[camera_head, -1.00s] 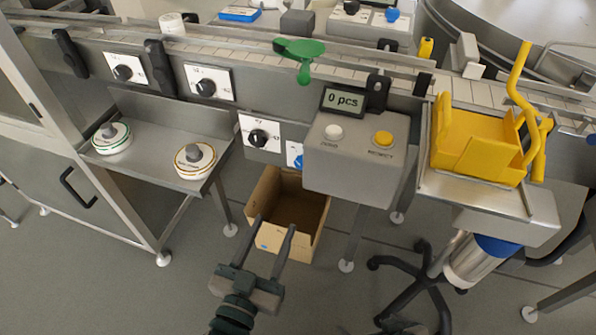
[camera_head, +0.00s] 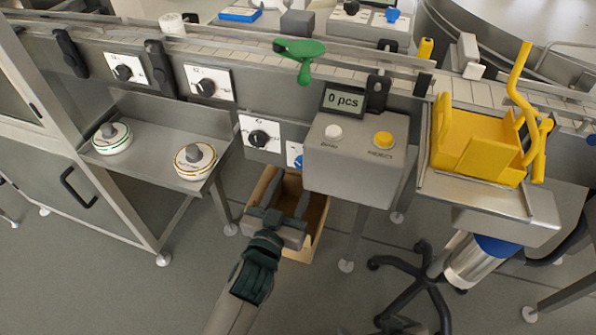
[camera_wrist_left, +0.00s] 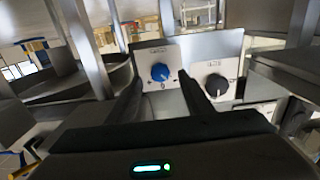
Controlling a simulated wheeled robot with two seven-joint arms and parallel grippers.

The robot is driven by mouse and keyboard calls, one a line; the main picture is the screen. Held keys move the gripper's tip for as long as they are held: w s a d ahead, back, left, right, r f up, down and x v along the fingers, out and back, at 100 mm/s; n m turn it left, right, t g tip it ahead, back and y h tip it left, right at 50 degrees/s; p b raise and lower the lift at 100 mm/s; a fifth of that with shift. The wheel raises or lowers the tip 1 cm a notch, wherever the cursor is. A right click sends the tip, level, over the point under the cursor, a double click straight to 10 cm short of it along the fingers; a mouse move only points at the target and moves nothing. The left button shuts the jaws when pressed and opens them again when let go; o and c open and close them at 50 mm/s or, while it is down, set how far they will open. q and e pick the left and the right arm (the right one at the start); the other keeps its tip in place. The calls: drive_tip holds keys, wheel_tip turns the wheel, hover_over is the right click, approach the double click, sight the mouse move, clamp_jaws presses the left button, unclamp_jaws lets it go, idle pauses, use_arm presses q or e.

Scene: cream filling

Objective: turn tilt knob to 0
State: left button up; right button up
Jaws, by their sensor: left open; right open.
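A blue knob (camera_head: 299,161) on a white dial plate sits on the machine's front, partly hidden by the grey counter box. A black knob (camera_head: 258,138) on its own plate is just left of it. The wrist view shows the blue knob (camera_wrist_left: 160,72) and the black knob (camera_wrist_left: 215,85) in swapped order. The plate lettering is too small to read, so I cannot tell which is the tilt knob. My left gripper (camera_head: 289,182) is open and empty below the plates. In the wrist view its fingertips (camera_wrist_left: 160,82) appear either side of the blue knob, apparently short of it.
The grey counter box (camera_head: 352,165), reading "0 pcs", juts out right of the knobs. A cardboard box (camera_head: 312,235) stands on the floor below my left gripper. A shelf (camera_head: 150,165) with two round knobbed pieces is at left. A yellow bin (camera_head: 480,145) is at right.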

use_arm(q)
drive_tip(key=shift+x, duration=1.9)
drive_tip(key=c, duration=1.1)
